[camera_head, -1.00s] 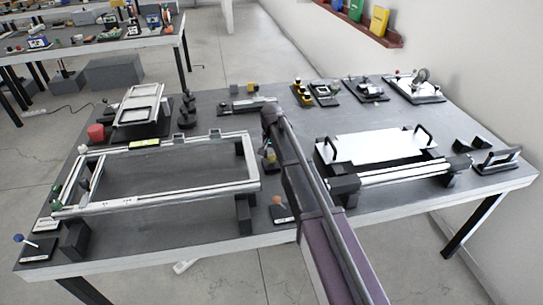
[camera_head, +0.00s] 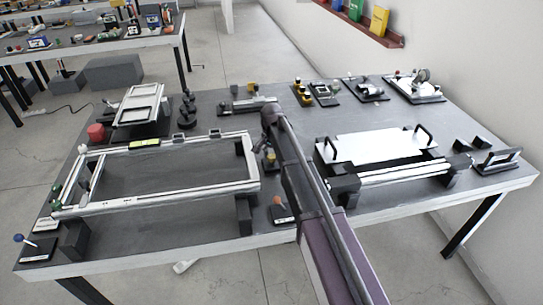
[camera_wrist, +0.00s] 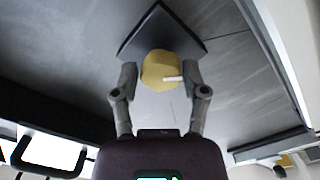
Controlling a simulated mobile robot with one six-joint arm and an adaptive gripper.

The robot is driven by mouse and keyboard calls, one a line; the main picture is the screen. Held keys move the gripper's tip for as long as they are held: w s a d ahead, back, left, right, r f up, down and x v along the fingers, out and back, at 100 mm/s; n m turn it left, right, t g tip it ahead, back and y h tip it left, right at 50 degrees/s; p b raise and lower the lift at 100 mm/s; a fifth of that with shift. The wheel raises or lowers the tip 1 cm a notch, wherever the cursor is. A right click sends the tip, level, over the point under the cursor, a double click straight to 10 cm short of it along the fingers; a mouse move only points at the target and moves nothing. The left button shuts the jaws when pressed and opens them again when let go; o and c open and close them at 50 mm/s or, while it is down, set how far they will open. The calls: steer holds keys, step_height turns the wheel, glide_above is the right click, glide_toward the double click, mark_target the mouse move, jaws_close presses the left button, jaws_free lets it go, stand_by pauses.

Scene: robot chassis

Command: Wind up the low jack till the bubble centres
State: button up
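A yellow round knob with a white pointer (camera_wrist: 158,72) sits on a dark square base (camera_wrist: 196,46) in the wrist view. It shows small beside my arm in the head view (camera_head: 270,158). My gripper (camera_wrist: 158,73) has one finger on either side of the knob, apart, with narrow gaps visible. A pale rectangular frame (camera_head: 215,187) rests on dark supports at the left. A yellow-green bubble level (camera_head: 145,143) lies on its far rail; the bubble is too small to read. Jacks with an orange knob (camera_head: 278,201) and a blue knob (camera_head: 18,238) stand near the front edge.
A white plate with black handles (camera_head: 378,147) sits on rails at the right. Small fixtures (camera_head: 318,93) line the back of the bench. My arm hides part of the bench's middle.

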steer(key=shift+o, duration=1.1)
steer(key=shift+w, duration=0.1)
steer(key=shift+n, duration=0.4)
